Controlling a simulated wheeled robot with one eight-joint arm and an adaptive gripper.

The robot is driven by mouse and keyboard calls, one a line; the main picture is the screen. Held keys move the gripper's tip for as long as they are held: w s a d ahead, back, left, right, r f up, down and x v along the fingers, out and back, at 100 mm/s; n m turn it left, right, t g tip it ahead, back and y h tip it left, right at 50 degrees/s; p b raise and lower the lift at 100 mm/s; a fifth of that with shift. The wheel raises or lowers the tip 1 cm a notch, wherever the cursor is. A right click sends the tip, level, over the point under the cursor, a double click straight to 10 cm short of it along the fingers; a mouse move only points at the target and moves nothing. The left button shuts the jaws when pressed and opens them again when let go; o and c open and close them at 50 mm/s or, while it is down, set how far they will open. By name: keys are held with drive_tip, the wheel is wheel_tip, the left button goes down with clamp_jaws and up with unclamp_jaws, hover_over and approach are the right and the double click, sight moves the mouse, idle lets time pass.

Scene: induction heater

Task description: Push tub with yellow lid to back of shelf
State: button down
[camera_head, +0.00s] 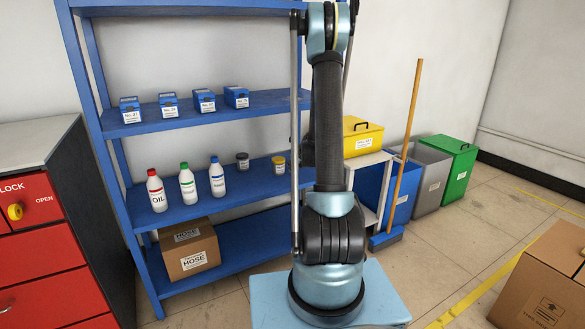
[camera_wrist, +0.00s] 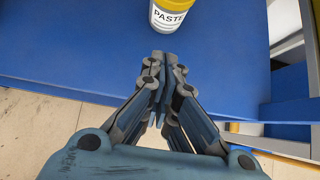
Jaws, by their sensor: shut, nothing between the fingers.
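The tub with the yellow lid (camera_head: 278,170) stands upright on the middle blue shelf (camera_head: 240,191), toward its right end in the head view. In the wrist view the tub (camera_wrist: 168,17) is at the top edge, with a white label reading PASTE; part of it is cut off. My gripper (camera_wrist: 162,60) is shut and empty, its fingertips pointing at the tub's front from just before it. A small gap seems to show between the tips and the tub. My gripper cannot be made out in the head view.
A grey-lidded tub (camera_head: 242,161) stands left of the yellow-lidded one. Bottles with red (camera_head: 156,190), green (camera_head: 187,183) and blue (camera_head: 217,176) caps stand further left. A rack upright (camera_head: 305,120) is to the right.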

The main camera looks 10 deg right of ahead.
approach(281, 172)
drive_tip(key=f, duration=0.2)
drive_tip(key=shift+s+f, duration=0.3)
drive_tip(key=shift+w+a, duration=0.3)
drive_tip(key=shift+w, duration=0.65)
drive_tip(key=shift+w+a, duration=0.15)
drive_tip(key=shift+w, duration=0.55)
